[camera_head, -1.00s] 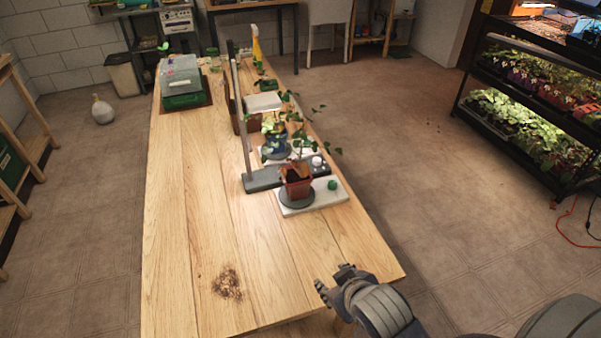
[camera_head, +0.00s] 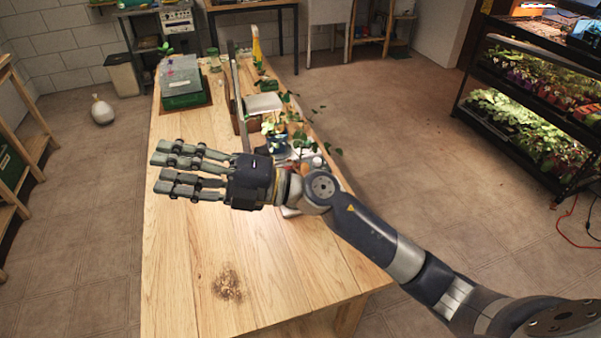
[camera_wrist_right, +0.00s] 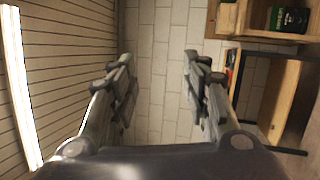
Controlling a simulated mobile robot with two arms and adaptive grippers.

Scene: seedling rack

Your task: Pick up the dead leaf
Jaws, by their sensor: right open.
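I cannot make out a dead leaf for certain; a small orange-brown bit (camera_head: 304,169) shows just behind my right wrist, by the potted plant. My left gripper is not in view.
A patch of brown crumbs (camera_head: 228,284) lies on the table's (camera_head: 190,240) near part. A green box (camera_head: 183,95) stands at the far left end. A grey upright stand (camera_head: 240,110) rises beside the plants. The near left of the table is clear.

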